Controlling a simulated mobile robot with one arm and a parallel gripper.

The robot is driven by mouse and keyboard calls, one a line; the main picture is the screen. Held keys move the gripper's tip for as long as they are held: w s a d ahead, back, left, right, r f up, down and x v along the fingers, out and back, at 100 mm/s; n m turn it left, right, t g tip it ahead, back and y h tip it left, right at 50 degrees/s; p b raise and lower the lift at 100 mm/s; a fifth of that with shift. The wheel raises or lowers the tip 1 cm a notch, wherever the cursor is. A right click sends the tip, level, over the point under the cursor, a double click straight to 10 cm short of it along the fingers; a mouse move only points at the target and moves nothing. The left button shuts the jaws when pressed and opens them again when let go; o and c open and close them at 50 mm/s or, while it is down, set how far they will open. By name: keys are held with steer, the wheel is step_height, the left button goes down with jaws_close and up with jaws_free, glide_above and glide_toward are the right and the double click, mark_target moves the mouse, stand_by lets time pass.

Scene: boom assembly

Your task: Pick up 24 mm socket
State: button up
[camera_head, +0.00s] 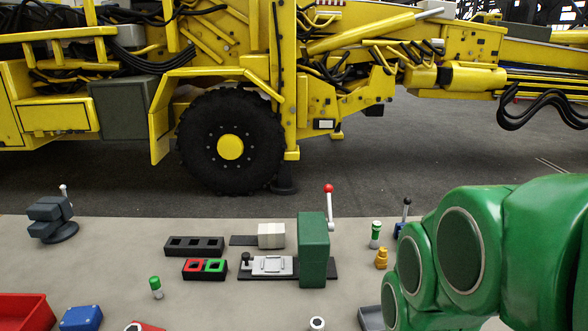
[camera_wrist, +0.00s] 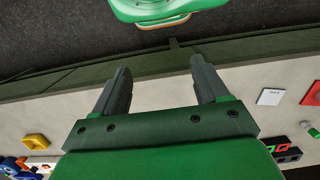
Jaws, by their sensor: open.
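Two small pale, round pieces with dark openings that look like sockets stand at the bottom edge of the head view, one near the middle (camera_head: 317,324) and one further left (camera_head: 134,327) by a red part. Both are cut off by the picture edge, and no size marking can be read. In the wrist view my gripper (camera_wrist: 160,65) is open, with two dark fingers apart and nothing between them. No socket shows between or near the fingers. My green arm covers the right side of the head view, and the gripper itself is not seen there.
The grey table (camera_head: 110,262) holds a green press (camera_head: 313,250) with a red-knobbed lever, a black block with red and green squares (camera_head: 204,268), a vise (camera_head: 52,218), a red bin (camera_head: 22,312) and a blue box (camera_head: 81,318). A yellow machine (camera_head: 230,148) stands behind.

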steer(key=shift+w, duration=0.1)
steer(key=w+a+f+m+g+y, duration=0.2)
steer(key=w+a+f+m+y, duration=0.15)
steer(key=w+a, duration=0.4)
steer(key=m+t+y, duration=0.2)
steer(key=m+y, duration=0.6)
steer(key=m, duration=0.1)
glide_toward(319, 322)
steer(key=s+a+r, duration=0.6)
steer(key=s, duration=0.3)
steer(key=w+d+f+m+t, duration=0.1)
steer(key=w+d+f+m, duration=0.1)
steer(key=w+d+f+m+t+y, duration=0.1)
steer(key=w+f+m, duration=0.1)
steer(key=f, duration=0.1)
steer(key=w+d+f+m+t+y, duration=0.1)
steer(key=w+d+f+m, duration=0.1)
steer(key=shift+w+d+f+m, duration=0.25)
steer(key=shift+w+d+f, duration=0.05)
steer(key=shift+d+f, duration=0.1)
steer(key=x, duration=0.6)
steer(key=shift+w+a+f, duration=0.1)
steer(key=shift+a, duration=0.1)
steer(key=shift+f+x, duration=0.2)
steer(key=shift+x, duration=1.2)
steer(key=shift+f+x, duration=0.2)
steer(key=shift+x, duration=1.15)
steer(key=shift+d, duration=0.15)
steer(key=shift+c, duration=0.5)
steer(key=c, duration=1.1)
